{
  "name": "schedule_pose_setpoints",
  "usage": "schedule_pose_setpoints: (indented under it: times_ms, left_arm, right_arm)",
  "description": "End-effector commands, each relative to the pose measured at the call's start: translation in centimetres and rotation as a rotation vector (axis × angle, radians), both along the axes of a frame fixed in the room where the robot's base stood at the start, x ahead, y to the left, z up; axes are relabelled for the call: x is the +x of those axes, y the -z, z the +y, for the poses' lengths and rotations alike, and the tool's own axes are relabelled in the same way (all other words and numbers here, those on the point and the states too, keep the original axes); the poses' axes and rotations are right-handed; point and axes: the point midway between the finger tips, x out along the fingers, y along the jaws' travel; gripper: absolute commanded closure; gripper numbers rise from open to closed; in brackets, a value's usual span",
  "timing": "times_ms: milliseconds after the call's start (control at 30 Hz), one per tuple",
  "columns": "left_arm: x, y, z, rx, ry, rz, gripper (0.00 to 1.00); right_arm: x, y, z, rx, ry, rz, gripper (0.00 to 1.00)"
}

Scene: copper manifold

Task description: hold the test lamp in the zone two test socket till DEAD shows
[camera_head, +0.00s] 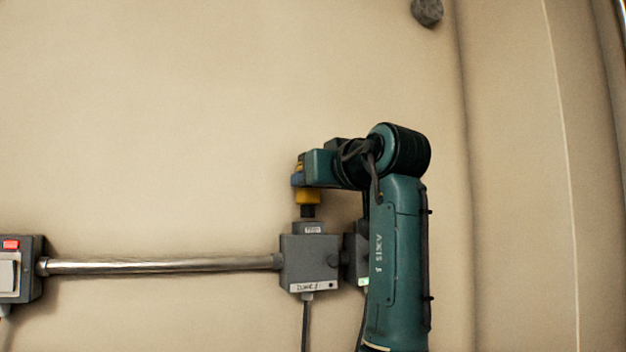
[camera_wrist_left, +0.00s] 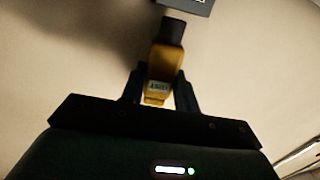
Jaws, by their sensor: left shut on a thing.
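The test lamp (camera_head: 308,197) is yellow with a dark nose and hangs nose down in the head view. My left gripper (camera_head: 300,180) is shut on it. In the left wrist view the lamp (camera_wrist_left: 164,67) sits between both fingers (camera_wrist_left: 159,90). A small label on it is too blurred to read. The grey socket box (camera_head: 309,258) is on the wall directly below the nose; its lower label seems to read ZONE 2. The nose is at or just above the raised top socket (camera_head: 309,228); I cannot tell whether it is inserted. My right gripper is not in view.
A metal conduit (camera_head: 160,265) runs left from the box to a grey switch box (camera_head: 20,268) with a red part. A second dark box (camera_head: 355,252) is partly hidden behind my arm. The wall above is clear, apart from a grey round thing (camera_head: 427,11) at the top.

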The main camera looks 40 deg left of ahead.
Motion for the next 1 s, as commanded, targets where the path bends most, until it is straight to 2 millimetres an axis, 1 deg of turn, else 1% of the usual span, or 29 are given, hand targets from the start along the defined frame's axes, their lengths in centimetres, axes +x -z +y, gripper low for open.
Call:
schedule_pose_setpoints:
  times_ms: [667, 1000]
  left_arm:
    - [0.1, 0.3, 0.0, 0.001, 0.000, 0.000, 0.95]
    - [0.1, 1.0, 0.0, 0.001, 0.001, 0.000, 0.95]
  right_arm:
    - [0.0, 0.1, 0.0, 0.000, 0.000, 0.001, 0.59]
    - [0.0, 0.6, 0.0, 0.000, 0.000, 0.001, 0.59]
